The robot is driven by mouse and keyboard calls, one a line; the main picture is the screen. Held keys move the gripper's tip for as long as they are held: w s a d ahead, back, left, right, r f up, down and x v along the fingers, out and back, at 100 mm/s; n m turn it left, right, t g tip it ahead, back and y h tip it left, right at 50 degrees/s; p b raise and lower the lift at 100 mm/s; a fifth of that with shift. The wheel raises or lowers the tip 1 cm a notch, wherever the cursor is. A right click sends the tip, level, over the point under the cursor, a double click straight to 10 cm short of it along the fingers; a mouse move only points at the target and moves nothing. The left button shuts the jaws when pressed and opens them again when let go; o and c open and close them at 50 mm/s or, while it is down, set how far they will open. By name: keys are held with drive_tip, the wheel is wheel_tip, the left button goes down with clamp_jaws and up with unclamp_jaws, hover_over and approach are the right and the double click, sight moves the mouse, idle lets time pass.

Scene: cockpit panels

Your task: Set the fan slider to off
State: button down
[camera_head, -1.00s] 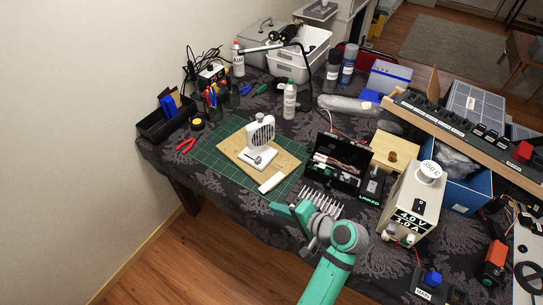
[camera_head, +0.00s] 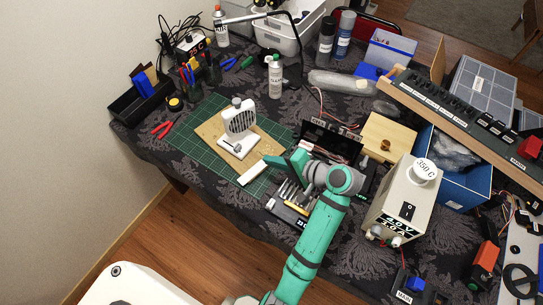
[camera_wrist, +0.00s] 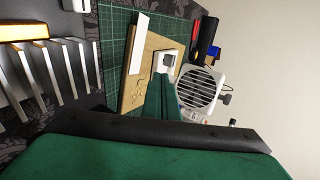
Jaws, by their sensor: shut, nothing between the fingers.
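The small white fan (camera_head: 238,120) stands upright on a tan board on the green cutting mat. Its round grille faces front, and its white base (camera_head: 238,148) carries a dark slider control (camera_head: 234,148). In the wrist view the fan (camera_wrist: 198,88) is right of centre, and its base with the slider (camera_wrist: 167,60) lies just beyond my fingertips. My gripper (camera_head: 272,161) is shut and empty, to the right of the fan base in the head view. In the wrist view my green gripper fingers (camera_wrist: 163,98) point toward the base and cover part of it. I cannot tell the slider's exact position.
A white strip (camera_head: 252,173) lies at the board's front edge. The open black toolbox (camera_head: 331,140) and a row of metal tools (camera_head: 290,192) are close beside my arm. Red pliers (camera_head: 161,129) lie left of the green mat (camera_head: 190,137). The mat's left part is clear.

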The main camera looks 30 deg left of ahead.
approach(240, 149)
drive_tip(key=x, duration=0.5)
drive_tip(key=shift+s+d+f, duration=0.1)
drive_tip(key=shift+d+f, duration=0.1)
drive_tip(key=shift+f, duration=0.05)
drive_tip(key=shift+a, duration=0.6)
drive_tip(key=shift+w, duration=0.2)
